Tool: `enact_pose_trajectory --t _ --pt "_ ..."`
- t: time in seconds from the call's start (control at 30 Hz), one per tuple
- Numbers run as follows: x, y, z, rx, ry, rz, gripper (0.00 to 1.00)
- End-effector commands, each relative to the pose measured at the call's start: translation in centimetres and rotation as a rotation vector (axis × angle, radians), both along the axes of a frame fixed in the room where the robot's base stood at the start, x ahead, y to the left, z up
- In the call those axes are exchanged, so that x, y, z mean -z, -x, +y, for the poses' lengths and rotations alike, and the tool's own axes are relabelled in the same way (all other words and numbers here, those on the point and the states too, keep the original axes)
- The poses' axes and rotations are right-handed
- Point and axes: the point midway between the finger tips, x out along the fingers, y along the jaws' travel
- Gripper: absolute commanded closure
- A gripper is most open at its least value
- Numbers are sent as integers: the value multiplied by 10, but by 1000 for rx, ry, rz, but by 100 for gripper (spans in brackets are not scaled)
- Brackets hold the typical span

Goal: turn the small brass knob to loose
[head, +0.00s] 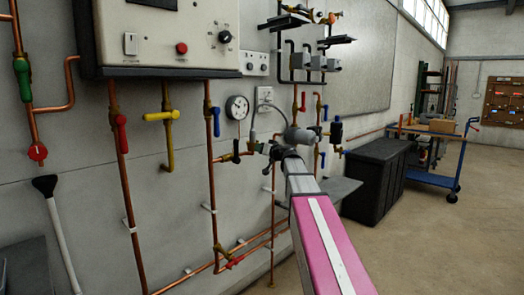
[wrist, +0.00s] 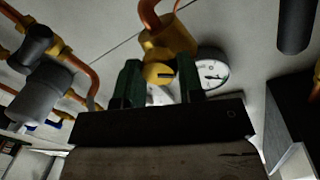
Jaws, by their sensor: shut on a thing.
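The small brass knob (wrist: 157,73) shows in the wrist view as a round yellow-brass face with a short dark mark on its right side. It sits at the lower end of a brass fitting (wrist: 168,38) on a copper pipe. My gripper (wrist: 161,78) has its two dark green fingers on either side of the knob, shut on it. In the head view my gripper (head: 270,150) reaches the pipework at the wall; the knob cannot be made out there. The knob's sides are partly hidden by the fingers.
A white dial gauge (wrist: 211,74) is close behind the right finger. A grey cylinder on copper pipes (wrist: 42,92) is at left. In the head view, a blue-handled valve (head: 216,121) and a yellow-handled valve (head: 161,116) are left of my arm; a dark bin (head: 377,180) stands right.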

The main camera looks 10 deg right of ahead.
Motion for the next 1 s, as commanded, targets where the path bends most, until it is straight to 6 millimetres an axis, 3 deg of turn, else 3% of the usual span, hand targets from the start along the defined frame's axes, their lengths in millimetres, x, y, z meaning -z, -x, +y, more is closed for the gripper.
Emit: enact_pose_trajectory --t 0.5,1.0 --pt "2 1 1 -2 341 -244 88" --pt "2 1 1 -2 454 -326 88"
